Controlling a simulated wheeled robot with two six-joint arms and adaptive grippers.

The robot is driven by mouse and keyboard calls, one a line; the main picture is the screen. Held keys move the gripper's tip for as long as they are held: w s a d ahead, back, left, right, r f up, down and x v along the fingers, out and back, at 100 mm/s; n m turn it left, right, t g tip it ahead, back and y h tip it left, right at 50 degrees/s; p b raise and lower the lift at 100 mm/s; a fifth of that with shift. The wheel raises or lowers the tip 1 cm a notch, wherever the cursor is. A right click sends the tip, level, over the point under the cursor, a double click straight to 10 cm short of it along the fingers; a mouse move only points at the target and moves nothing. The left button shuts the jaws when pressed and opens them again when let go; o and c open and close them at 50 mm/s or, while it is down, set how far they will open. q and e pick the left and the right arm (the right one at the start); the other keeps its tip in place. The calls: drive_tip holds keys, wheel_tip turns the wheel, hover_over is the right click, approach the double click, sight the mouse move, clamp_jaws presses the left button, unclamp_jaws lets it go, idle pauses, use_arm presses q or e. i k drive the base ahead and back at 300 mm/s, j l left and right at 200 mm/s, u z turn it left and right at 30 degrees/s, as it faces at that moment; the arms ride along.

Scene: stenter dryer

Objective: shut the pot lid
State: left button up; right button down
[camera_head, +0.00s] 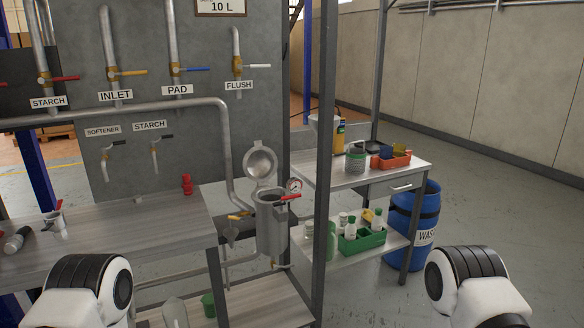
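The metal pot (271,228) stands at the right end of the grey bench, beside a dark upright post. Its round lid (260,164) stands open, tipped up behind the pot's mouth with its inner side facing me. A red-handled valve lever (287,198) and a round gauge (294,186) sit at the pot's top right. Only white and black links of my two arms show at the bottom left and bottom right. Neither gripper is in the picture, and both arms are well apart from the pot.
The dark post (326,150) rises just right of the pot. A pipe (226,150) runs down on its left. A grey bench (110,237) is at left. A side table (350,176) with a red tray (391,160) and a blue drum (415,220) stand at right.

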sight(260, 164)
drive_tip(key=i+l, duration=0.2)
drive_tip(key=i, duration=0.3)
drive_tip(key=i+l, duration=0.25)
drive_tip(key=i, duration=0.25)
drive_tip(key=i+l, duration=0.2)
drive_tip(key=i, duration=0.25)
